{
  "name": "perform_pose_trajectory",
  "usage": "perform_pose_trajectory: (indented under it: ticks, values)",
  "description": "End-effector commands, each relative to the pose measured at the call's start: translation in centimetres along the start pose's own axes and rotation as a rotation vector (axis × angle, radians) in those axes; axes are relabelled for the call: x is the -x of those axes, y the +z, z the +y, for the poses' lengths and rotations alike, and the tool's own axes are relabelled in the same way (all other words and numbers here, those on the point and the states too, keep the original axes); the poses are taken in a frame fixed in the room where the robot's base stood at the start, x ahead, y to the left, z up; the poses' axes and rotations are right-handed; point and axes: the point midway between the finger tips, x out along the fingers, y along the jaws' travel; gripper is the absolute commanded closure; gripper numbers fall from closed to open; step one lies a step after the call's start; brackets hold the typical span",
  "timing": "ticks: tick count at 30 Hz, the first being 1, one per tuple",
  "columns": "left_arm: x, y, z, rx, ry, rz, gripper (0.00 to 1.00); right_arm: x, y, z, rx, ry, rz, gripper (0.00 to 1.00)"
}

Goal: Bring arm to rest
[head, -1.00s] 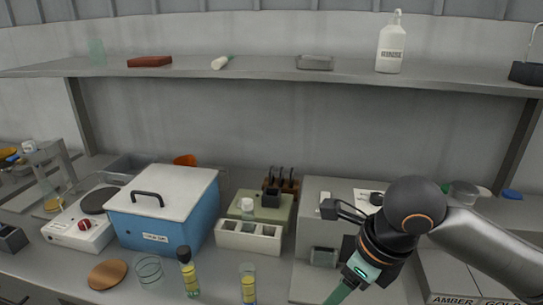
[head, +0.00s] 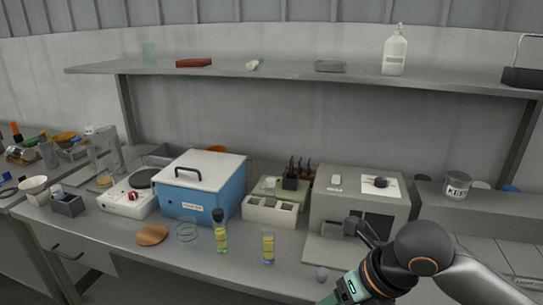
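My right arm comes in from the right edge of the head view. Its wrist, with dark and orange rings, is at the lower right in front of the grey box-shaped device. A green part of the arm end shows at the bottom edge. My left arm and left gripper are not in view.
A blue bath with a white lid (head: 206,168), a hotplate (head: 128,199), a grey device (head: 348,203) and a white block (head: 270,212) stand on the bench.

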Motion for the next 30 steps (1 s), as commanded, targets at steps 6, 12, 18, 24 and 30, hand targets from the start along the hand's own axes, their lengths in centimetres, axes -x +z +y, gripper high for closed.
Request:
perform_pose_trajectory:
  ticks: [6,12,18,24,30]
  values:
    - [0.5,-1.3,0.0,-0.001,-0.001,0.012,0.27,-4.8,0.9,1.8,-0.551,0.178,-0.097,0.38]
    - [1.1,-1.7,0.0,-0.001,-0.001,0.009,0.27,-9.1,0.7,1.5,-1.173,0.347,-0.163,0.38]
    - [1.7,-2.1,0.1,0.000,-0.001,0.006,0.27,-12.9,-2.1,-0.8,-1.788,0.486,-0.212,0.38]
    - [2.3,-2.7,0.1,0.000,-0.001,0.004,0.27,-16.0,-8.4,-4.0,-2.363,0.594,-0.283,0.38]
    - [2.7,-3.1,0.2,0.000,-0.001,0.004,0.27,-17.4,-16.7,-6.6,-2.816,0.673,-0.390,0.38]
